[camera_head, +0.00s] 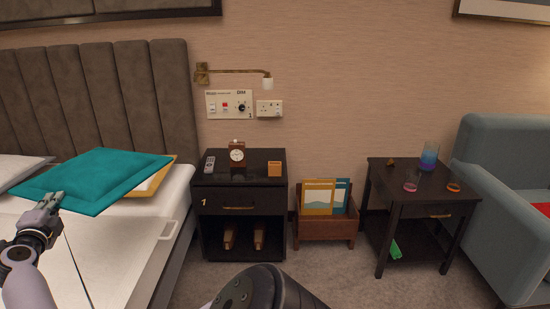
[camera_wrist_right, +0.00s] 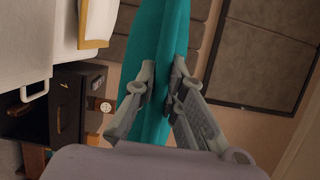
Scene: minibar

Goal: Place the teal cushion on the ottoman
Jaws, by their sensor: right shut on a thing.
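The teal cushion (camera_head: 100,180) is a flat square held out over the bed, with its near left edge at my right gripper (camera_head: 48,203). In the right wrist view the cushion (camera_wrist_right: 172,28) runs between the two fingers of the gripper (camera_wrist_right: 164,78), which are shut on its edge. The cushion looks clear of the bed, but the exact gap under it is hard to tell. My left gripper is not in view. I see no ottoman in either view.
A white bed (camera_head: 130,235) with an ochre-edged pillow (camera_head: 160,178) lies under the cushion. A black nightstand (camera_head: 240,204), a magazine rack (camera_head: 325,230), a dark side table (camera_head: 400,175) and a blue-grey armchair (camera_head: 490,210) stand to the right. Carpet (camera_head: 350,275) is clear in front.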

